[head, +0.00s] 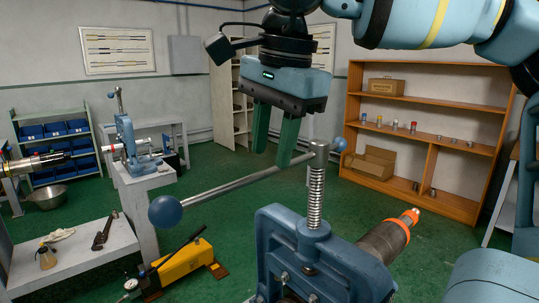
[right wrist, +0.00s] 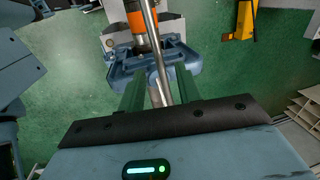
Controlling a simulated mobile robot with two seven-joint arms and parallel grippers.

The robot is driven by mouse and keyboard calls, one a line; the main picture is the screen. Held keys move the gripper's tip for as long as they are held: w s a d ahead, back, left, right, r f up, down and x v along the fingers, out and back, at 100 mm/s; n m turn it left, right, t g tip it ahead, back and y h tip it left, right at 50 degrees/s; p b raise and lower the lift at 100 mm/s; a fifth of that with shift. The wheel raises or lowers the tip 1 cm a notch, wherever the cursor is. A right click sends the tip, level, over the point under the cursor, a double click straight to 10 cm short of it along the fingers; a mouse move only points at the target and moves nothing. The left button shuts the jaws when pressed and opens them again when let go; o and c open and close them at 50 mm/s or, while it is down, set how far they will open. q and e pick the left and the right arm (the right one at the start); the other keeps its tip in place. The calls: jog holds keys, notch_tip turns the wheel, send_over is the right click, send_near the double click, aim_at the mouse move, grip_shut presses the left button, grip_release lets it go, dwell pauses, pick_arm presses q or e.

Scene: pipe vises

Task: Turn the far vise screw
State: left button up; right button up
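A blue vise (head: 320,260) stands in the foreground, with an upright threaded screw (head: 316,195). A steel bar (head: 235,184) passes through the screw head; its large blue ball end (head: 165,211) points left. My right gripper (head: 271,160) is open, fingers pointing down, just above or at the bar left of the screw. In the right wrist view the bar (right wrist: 178,70) runs between the spread green fingers (right wrist: 160,92); contact cannot be told. A second, smaller blue vise (head: 127,135) stands farther back at left on a white bench. My left gripper is not in view.
A pipe (head: 385,240) with an orange collar sits in the near vise. A yellow pump (head: 180,265) stands on the green floor. A low bench (head: 85,255) holds a wrench (head: 104,232). Wooden shelves (head: 430,105) stand at the back right.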

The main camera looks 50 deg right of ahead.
jog(key=shift+w+f, duration=0.25)
jog(key=shift+f, duration=0.9)
grip_shut()
